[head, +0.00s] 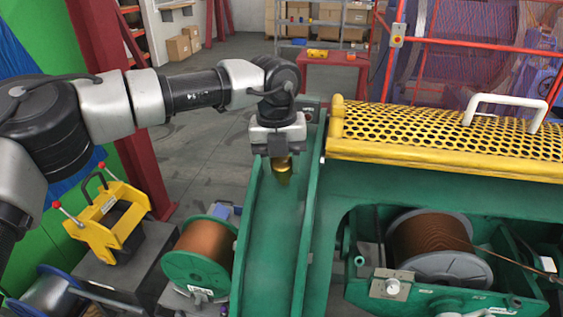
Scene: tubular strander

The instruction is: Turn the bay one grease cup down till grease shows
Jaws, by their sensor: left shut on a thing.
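A brass grease cup (281,164) stands on the green machine frame (275,235), near the far end of its channel. My left gripper (280,152) reaches in from the left and points down over the cup. It is shut on the cup's upper part, which the jaws hide. The cup's lower brass part shows below the jaws. I cannot make out any grease around it. My right gripper is not in view.
A yellow perforated guard (440,135) with a white handle (505,105) lies right of the cup. A copper wire spool (430,240) sits in the bay at right. Another spool (200,255) and a yellow lifting device (108,220) stand at left.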

